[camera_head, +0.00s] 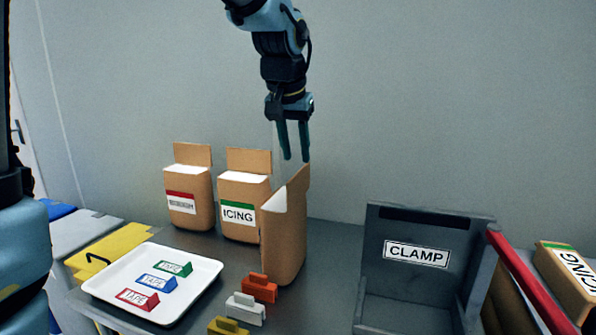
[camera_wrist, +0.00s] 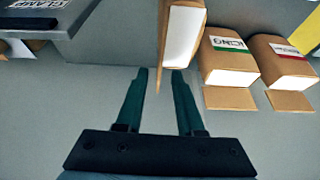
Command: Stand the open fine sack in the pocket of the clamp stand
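Three brown paper sacks with upright back flaps and white tops stand on the dark table. The nearest sack (camera_head: 284,240) is turned sideways and shows no label; it also shows in the wrist view (camera_wrist: 183,35). Behind it are a green-labelled ICING sack (camera_head: 240,190) and a red-labelled sack (camera_head: 187,183), its word unreadable. I cannot tell which is the fine sack. The dark grey clamp stand (camera_head: 378,240), labelled CLAMP, is at the right; its visible pocket area looks empty. My gripper (camera_head: 295,159) is open and empty, pointing down just above the nearest sack's flap.
A white tray (camera_head: 205,268) holds red, blue and green TAPE pieces. Orange, white and yellow clips (camera_head: 246,309) lie in front of the nearest sack. A red bar (camera_head: 522,275) runs beside the stand, and another ICING sack (camera_head: 562,290) lies tilted at far right.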

